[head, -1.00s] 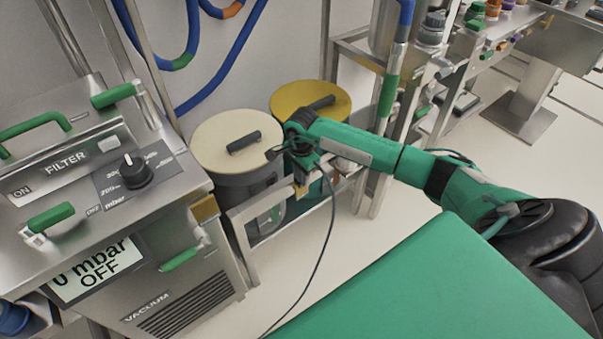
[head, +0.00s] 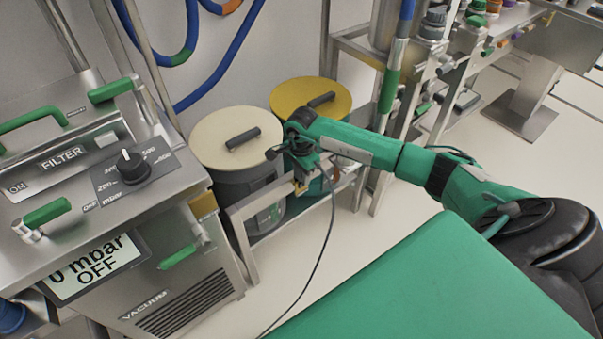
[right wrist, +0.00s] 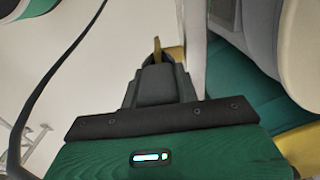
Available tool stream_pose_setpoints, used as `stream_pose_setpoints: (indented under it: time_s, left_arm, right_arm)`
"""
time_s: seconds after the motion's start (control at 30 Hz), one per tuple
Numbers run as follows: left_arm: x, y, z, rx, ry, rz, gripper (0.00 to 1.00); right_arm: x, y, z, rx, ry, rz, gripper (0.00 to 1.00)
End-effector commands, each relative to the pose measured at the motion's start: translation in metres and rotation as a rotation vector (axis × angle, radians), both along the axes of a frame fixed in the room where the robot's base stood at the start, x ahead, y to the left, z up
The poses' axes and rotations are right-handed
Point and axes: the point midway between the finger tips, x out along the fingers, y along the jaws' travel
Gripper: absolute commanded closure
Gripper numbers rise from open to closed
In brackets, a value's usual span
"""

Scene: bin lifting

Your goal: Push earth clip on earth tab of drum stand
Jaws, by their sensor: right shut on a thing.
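My right gripper (head: 300,186) is at the front rail of the metal drum stand (head: 245,208), its arm reaching in from the right. It is shut on a small brass-coloured piece, which I take to be the earth clip (right wrist: 157,48), just beyond the fingertips in the right wrist view. A dark cable (head: 322,245) hangs from near the gripper. Another brass-coloured piece lies close beside the clip, next to a pale upright of the stand. I cannot tell whether this is the earth tab or whether the two touch. My left gripper is not in view.
A cream-lidded drum (head: 225,140) and a yellow-lidded drum (head: 310,97) stand in the frame. A vacuum and filter cabinet (head: 185,285) is at left. A green surface (head: 430,285) fills the lower right. Pale floor lies between.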

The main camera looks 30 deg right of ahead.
Motion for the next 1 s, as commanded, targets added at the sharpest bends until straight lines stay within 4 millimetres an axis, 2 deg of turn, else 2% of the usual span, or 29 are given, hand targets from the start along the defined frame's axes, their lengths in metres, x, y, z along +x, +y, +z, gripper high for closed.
stream_pose_setpoints:
  time_s: [1.0]
  left_arm:
    - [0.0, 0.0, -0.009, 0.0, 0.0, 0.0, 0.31]
  right_arm:
    - [0.0, 0.0, -0.009, 0.001, -0.001, -0.001, 1.0]
